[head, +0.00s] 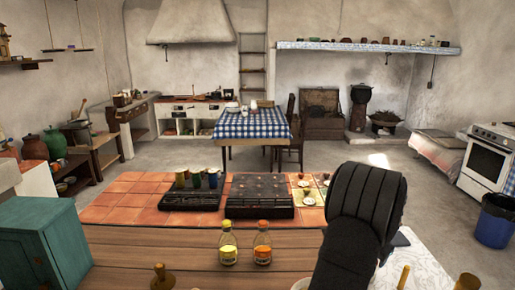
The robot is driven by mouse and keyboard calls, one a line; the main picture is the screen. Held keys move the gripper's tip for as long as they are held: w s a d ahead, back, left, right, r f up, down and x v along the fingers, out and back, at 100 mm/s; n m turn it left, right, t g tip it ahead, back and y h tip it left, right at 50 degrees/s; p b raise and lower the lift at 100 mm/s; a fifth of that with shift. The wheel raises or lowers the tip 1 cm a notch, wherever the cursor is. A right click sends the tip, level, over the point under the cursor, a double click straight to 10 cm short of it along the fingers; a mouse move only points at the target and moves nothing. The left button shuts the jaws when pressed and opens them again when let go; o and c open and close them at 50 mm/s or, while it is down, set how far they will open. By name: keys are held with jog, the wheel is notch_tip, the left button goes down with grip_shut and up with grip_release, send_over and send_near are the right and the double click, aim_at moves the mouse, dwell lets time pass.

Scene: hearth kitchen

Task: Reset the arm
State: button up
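My dark, ribbed arm rises from the bottom edge at the right of the middle in the head view, its thick upper part bent to the right. It stands in front of the right end of the tiled counter and hides part of it. I cannot make out my gripper or its fingers in this view. No held thing shows.
Two small bottles, yellow-capped (228,243) and orange-capped (262,243), stand on the wooden counter (170,250). Behind are a dark tray with several cups (191,199), a black grill-like box (260,194) and small cups on saucers. A teal cabinet (40,248) stands left.

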jog(key=shift+r, duration=0.35)
jog(key=shift+f, duration=0.1)
